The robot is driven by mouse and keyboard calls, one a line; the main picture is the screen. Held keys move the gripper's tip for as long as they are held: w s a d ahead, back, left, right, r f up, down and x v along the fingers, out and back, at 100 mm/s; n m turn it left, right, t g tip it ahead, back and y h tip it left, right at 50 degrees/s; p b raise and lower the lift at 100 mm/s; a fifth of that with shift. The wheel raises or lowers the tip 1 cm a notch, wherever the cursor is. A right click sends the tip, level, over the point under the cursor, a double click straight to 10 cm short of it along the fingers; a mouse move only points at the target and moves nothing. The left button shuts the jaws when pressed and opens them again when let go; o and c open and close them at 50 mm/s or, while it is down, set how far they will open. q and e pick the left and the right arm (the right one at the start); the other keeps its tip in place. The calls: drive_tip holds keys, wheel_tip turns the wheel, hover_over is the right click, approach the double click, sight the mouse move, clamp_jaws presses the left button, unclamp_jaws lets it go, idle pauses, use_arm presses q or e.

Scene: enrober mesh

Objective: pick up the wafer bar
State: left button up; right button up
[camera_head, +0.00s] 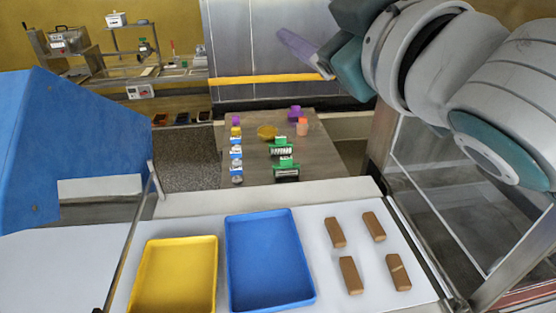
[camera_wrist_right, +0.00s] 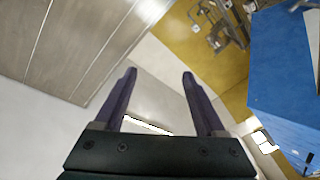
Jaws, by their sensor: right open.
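Several brown bars lie apart on the white work surface at the right in the head view: one at the back left (camera_head: 335,232), one at the back right (camera_head: 374,227), one at the front left (camera_head: 351,275) and one at the front right (camera_head: 398,272). The front right bar has a pale mark on top. I cannot tell which is the wafer bar. My right gripper (camera_head: 304,52) is raised high above and beyond the bars. Its purple fingers are apart and empty in the right wrist view (camera_wrist_right: 159,74). My left gripper is out of view.
A yellow tray (camera_head: 143,279) and a blue tray (camera_head: 235,262) lie empty left of the bars. A large blue housing (camera_head: 75,130) stands at the left, with clear panels on both sides. A table (camera_head: 330,155) with small items stands beyond.

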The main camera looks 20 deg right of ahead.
drive_tip(key=w+a+f+n+g+y+b, duration=0.1)
drive_tip(key=a+f+n+y+b, duration=0.1)
drive_tip(key=a+n+y+b, duration=0.55)
drive_tip(key=a+f+n+y+b, duration=0.3)
drive_tip(key=a+n+y+b, duration=0.15)
drive_tip(key=n+y, duration=0.45)
drive_tip(key=n+g+h+b, duration=1.15)
drive_tip(key=h+b, duration=0.55)
drive_tip(key=b, duration=1)
approach(337, 232)
drive_tip(key=shift+w+a+f+m+g, duration=0.2)
drive_tip(key=shift+w+f+m+g, duration=0.45)
drive_tip(key=shift+w+f+m, duration=0.45)
drive_tip(key=x, duration=0.5)
drive_tip(key=shift+w+d+f, duration=0.1)
drive_tip(key=shift+d+f, duration=0.2)
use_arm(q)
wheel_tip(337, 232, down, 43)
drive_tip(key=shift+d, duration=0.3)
